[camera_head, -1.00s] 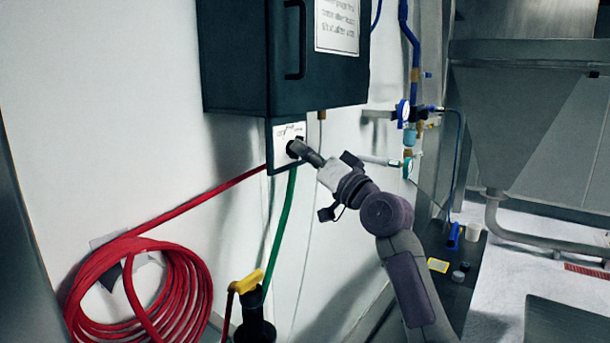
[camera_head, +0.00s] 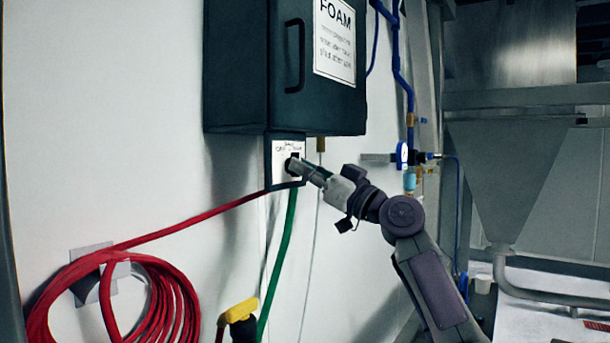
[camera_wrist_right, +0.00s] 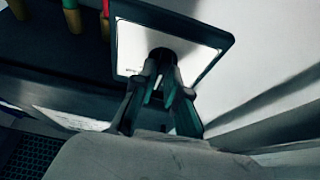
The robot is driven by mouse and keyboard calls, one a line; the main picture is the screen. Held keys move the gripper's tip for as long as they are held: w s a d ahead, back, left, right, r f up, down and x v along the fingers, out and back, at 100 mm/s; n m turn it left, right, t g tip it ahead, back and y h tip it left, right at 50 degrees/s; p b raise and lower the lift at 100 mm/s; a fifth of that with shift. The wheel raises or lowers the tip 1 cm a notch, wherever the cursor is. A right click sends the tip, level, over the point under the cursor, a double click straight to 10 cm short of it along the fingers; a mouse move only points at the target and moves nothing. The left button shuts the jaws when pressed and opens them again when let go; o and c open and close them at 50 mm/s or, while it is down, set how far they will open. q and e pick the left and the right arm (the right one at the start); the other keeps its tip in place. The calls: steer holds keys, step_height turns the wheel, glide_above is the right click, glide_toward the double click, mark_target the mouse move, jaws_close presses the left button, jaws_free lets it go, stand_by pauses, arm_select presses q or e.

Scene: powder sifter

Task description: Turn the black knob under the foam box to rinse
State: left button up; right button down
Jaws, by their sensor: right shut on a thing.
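The dark foam box (camera_head: 235,75) hangs on the white wall with a FOAM sign on its front. Below it is a small panel with a white label (camera_head: 284,150); the panel also shows in the right wrist view (camera_wrist_right: 126,50). The black knob (camera_wrist_right: 163,54) sits on this panel and is mostly hidden by my fingers. My right gripper (camera_head: 296,167) reaches in from the right and is shut on the knob; its fingers (camera_wrist_right: 165,88) meet at the knob in the right wrist view. The knob's setting cannot be read. My left gripper is not in view.
A red hose coil (camera_head: 120,300) hangs at the lower left, its line running to the panel. A green hose (camera_head: 280,255) drops below the panel beside a yellow-handled nozzle (camera_head: 240,311). A metal hopper (camera_head: 510,170) stands far right.

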stand_by(0.3)
steer(key=c, duration=1.2)
jaws_free()
steer(key=shift+f, duration=0.1)
steer(key=v, duration=1.2)
